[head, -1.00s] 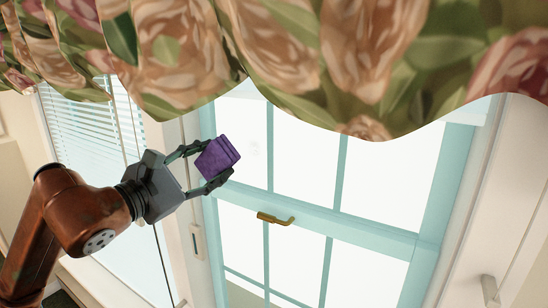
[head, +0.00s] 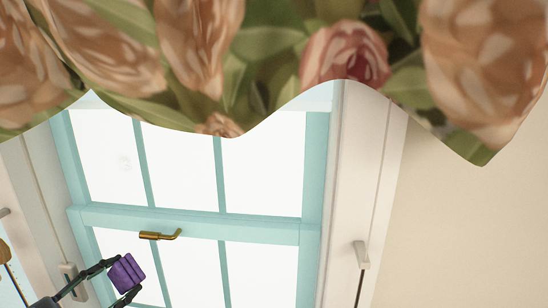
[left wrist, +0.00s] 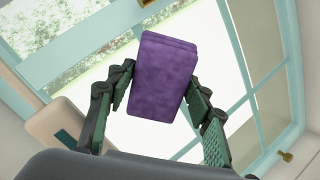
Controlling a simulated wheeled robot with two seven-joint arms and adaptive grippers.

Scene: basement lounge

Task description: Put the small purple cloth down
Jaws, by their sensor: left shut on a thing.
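The small purple cloth (head: 126,273) is a folded, block-like bundle at the lower left of the head view. My left gripper (head: 124,278) is shut on it and holds it up in the air in front of the window. In the left wrist view the cloth (left wrist: 162,76) stands between the two green-padded fingers of the left gripper (left wrist: 160,90), which press on its sides. My right gripper is in neither view.
A window with a pale blue frame (head: 200,222) and a brass handle (head: 158,236) is behind the gripper. A floral valance (head: 285,55) hangs across the top of the head view. A bare cream wall (head: 460,230) is at the right. No table or other resting surface shows clearly.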

